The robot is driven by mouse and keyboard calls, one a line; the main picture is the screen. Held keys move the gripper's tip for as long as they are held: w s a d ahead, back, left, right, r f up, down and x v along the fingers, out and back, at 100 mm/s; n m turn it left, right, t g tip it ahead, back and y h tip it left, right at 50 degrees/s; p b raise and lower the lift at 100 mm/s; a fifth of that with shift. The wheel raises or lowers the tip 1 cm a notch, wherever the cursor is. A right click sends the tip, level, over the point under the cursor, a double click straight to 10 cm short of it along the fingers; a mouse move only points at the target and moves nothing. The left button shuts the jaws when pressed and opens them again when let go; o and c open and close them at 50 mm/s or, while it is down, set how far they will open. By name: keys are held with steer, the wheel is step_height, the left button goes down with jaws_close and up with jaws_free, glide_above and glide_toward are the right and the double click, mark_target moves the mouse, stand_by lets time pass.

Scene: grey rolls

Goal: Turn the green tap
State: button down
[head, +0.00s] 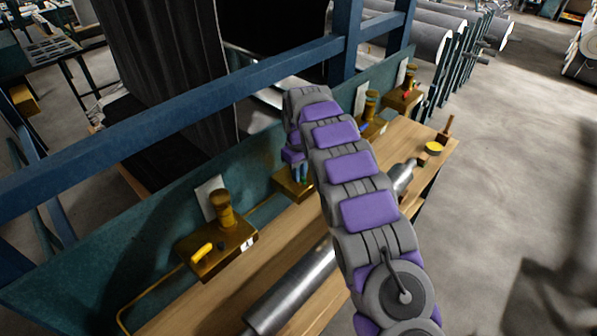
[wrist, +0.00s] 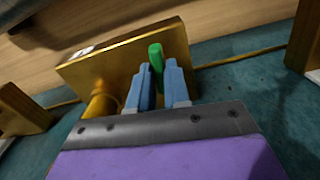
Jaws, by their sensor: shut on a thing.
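The green tap (wrist: 156,56) is a short green handle on a brass block (wrist: 110,68) in the wrist view. My gripper (wrist: 161,75) has its two blue fingers on either side of the handle and is shut on it. The handle's tip sticks out past the fingertips. In the head view my gripper (head: 299,174) is over the brass block (head: 287,186) on the bench, and my arm hides most of that block.
Similar brass blocks stand along the teal backboard: one with a yellow handle (head: 202,252) at left, others farther right. A metal roll (head: 292,292) lies on the wooden bench. A blue beam (head: 170,118) runs above the backboard.

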steer(key=m+p, duration=0.2)
steer(key=m, duration=0.1)
steer(key=shift+r+m, duration=0.1)
steer(key=shift+m, duration=0.2)
steer(key=m+p, duration=0.1)
steer(key=m, duration=0.3)
steer(key=shift+m+p, duration=0.3)
steer(key=shift+p, duration=0.1)
steer(key=m+p, duration=0.1)
steer(key=m, duration=0.3)
steer(key=shift+m+p, duration=0.3)
steer(key=shift+m, duration=1.7)
steer(key=c, duration=1.1)
jaws_free()
steer(key=shift+a, duration=0.15)
steer(key=shift+c, duration=0.2)
